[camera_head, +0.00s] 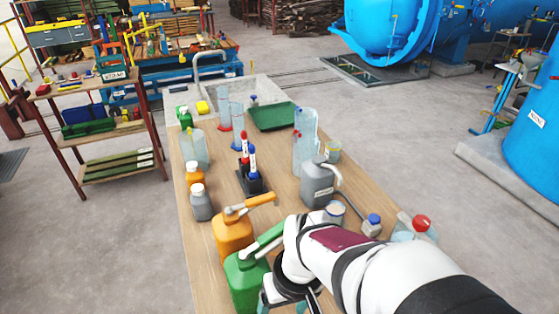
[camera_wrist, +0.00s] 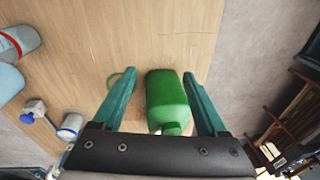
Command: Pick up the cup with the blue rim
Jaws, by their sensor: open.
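The cup with the blue rim (camera_wrist: 70,127) stands left of my gripper (camera_wrist: 159,74) in the wrist view. In the head view, the cup (camera_head: 335,212) stands near the middle right of the table, beyond my arm. My gripper is open, and its fingers are on either side of the green jug (camera_wrist: 165,98) in the wrist view, apart from the cup. In the head view, the arm hides much of my gripper (camera_head: 285,301) beside the green jug (camera_head: 246,284). I cannot tell whether the fingers touch the jug.
A blue-capped flask (camera_head: 372,224) stands right of the cup, and a grey jug (camera_head: 317,184) stands behind it. A red-capped vessel (camera_head: 421,227) is near the right table edge. An orange jug (camera_head: 233,238) stands behind the green jug. The table's middle (camera_head: 283,180) has bare room.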

